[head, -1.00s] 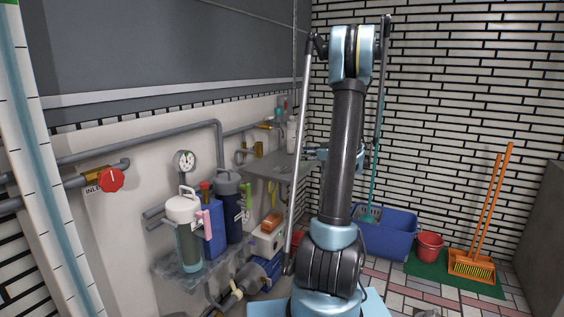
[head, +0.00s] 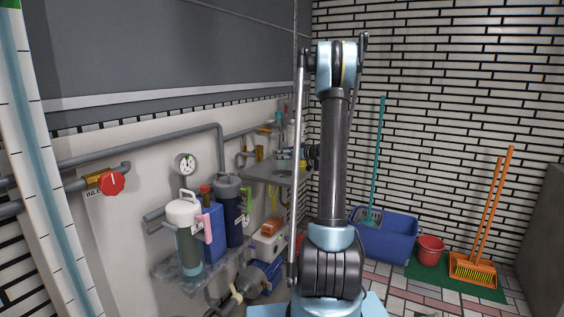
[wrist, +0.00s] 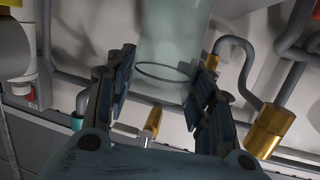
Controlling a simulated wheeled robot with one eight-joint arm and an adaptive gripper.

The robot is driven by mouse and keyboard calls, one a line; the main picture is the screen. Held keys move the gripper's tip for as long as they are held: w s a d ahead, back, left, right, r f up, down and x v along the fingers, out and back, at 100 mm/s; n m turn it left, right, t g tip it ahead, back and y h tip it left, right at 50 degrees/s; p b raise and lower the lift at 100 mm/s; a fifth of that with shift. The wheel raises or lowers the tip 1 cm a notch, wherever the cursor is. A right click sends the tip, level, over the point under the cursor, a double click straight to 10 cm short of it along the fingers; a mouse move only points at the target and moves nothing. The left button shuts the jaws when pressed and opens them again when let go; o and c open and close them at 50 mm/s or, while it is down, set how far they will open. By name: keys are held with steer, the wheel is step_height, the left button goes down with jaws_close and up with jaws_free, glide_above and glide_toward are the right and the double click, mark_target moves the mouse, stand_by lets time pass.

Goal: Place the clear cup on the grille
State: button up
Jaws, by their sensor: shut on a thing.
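The clear cup (wrist: 178,35) is a see-through cylinder with a dark rim line, in the top middle of the wrist view. My gripper (wrist: 165,76) is shut on it, with one dark finger on each side of the cup. In the head view my gripper (head: 309,156) is partly hidden by my arm, close to a grey wall shelf (head: 262,174). The cup is too small to make out surely there. I cannot tell whether this shelf is the grille, or whether the cup touches it.
Pipes and brass fittings (wrist: 270,130) run close behind the gripper in the wrist view. A lower shelf (head: 190,278) holds a white-topped canister (head: 187,211) and blue containers (head: 230,200). A blue tub (head: 388,240) and red bucket (head: 430,250) stand on the floor at right.

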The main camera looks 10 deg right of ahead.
steer(key=shift+f, duration=1.3)
steer(key=o, duration=0.9)
steer(key=shift+c, duration=0.2)
steer(key=shift+d, duration=0.1)
